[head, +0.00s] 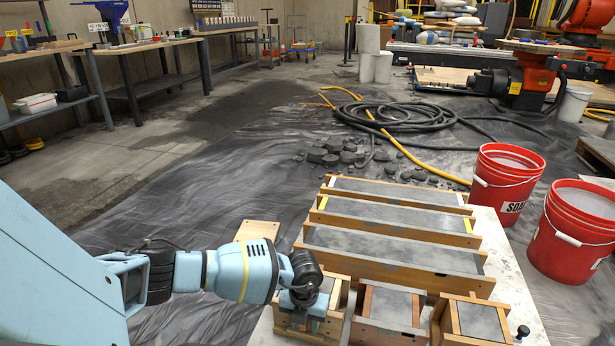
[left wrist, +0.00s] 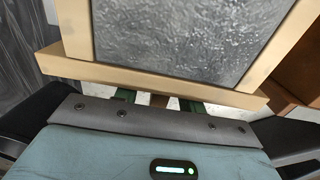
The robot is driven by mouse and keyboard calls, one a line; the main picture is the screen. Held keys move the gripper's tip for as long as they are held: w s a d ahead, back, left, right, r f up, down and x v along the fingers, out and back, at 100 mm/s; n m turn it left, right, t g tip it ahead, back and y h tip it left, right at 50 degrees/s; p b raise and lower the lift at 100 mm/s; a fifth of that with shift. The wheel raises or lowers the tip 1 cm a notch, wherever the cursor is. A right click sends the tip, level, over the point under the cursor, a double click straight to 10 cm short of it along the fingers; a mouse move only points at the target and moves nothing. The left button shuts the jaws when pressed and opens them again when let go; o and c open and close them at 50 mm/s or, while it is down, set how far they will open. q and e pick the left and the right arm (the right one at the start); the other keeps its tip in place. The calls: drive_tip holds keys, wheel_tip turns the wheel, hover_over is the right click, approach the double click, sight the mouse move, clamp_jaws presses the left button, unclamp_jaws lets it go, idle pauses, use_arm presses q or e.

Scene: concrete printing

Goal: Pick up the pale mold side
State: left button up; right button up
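The pale mold side (left wrist: 150,80) is a light wooden strip along the near edge of a small square mold. That mold holds grey concrete (left wrist: 185,35) and has pale side strips. In the head view the small mold (head: 300,333) is the leftmost of the front row. My left gripper (head: 299,318) points down at its near side and hides part of it. In the left wrist view my left gripper (left wrist: 160,100) shows two green fingertips set apart, with a narrow brown piece between them. They partly pass behind the wood; contact is unclear. My right gripper is out of view.
Two more small molds (head: 391,305) stand to the right, and long filled molds (head: 390,245) lie behind on the pale table (head: 508,262). A flat pale board (head: 257,231) lies at the table's left. Red buckets (head: 505,180) stand at right. Hoses (head: 400,115) lie beyond.

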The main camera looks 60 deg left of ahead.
use_arm(q)
drive_tip(key=shift+c, duration=0.4)
clamp_jaws()
drive_tip(key=shift+r, duration=0.1)
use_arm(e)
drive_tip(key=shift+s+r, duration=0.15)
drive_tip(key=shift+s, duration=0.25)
